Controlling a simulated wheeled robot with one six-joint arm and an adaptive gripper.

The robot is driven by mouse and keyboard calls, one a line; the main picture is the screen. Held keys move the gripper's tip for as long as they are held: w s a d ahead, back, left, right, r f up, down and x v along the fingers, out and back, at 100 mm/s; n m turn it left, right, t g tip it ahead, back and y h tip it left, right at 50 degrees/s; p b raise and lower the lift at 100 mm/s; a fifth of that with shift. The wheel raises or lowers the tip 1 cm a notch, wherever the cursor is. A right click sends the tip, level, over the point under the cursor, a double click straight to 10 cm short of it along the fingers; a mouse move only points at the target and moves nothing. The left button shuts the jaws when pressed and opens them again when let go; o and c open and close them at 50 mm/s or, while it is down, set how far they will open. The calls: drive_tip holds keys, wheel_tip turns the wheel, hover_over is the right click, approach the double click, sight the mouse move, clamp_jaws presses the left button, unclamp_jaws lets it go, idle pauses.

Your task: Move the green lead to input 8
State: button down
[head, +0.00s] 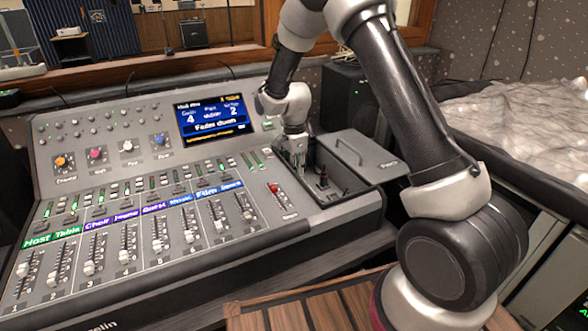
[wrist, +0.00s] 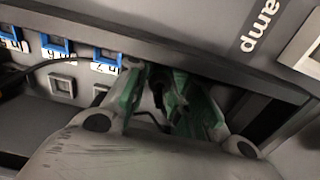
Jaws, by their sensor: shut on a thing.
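My gripper (head: 296,163) reaches down into an open compartment (head: 345,183) at the right end of the mixing desk. In the wrist view my gripper (wrist: 158,82) is shut on the green lead (wrist: 172,90), whose green end shows dark and shaded between the fingers. The fingers hide most of it, and I cannot tell whether its tip is in a socket. A row of blue-framed labels (wrist: 57,47) with numbers runs left of the fingers, too tilted to read surely. Square sockets (wrist: 62,86) lie below them. I cannot tell which is input 8.
A grey lid (head: 362,150) with a handle stands right of the compartment. A dark upright plug (head: 323,181) is in the compartment, close to my gripper. A black cable (wrist: 45,66) crosses the labels. The desk's screen (head: 213,114) and faders (head: 157,247) lie to the left.

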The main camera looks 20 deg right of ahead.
drive_tip(key=c, duration=1.1)
unclamp_jaws()
drive_tip(key=shift+f, duration=0.1)
drive_tip(key=shift+c, duration=0.2)
wheel_tip(320, 180, up, 11)
drive_tip(key=s+d+r+n+t, duration=0.1)
drive_tip(key=s+d+r+n, duration=0.4)
drive_tip(key=s, duration=0.6)
drive_tip(key=s+d+r+n+t, duration=0.2)
drive_tip(key=s+d+r+n, duration=0.3)
drive_tip(key=s, duration=0.6)
drive_tip(key=s+d+r+n+t, duration=0.1)
drive_tip(key=s+d+r+n, duration=0.4)
drive_tip(key=s+r, duration=0.3)
drive_tip(key=shift+s+r+n, duration=0.15)
drive_tip(key=shift+s+n, duration=0.25)
drive_tip(key=shift+s, duration=1.6)
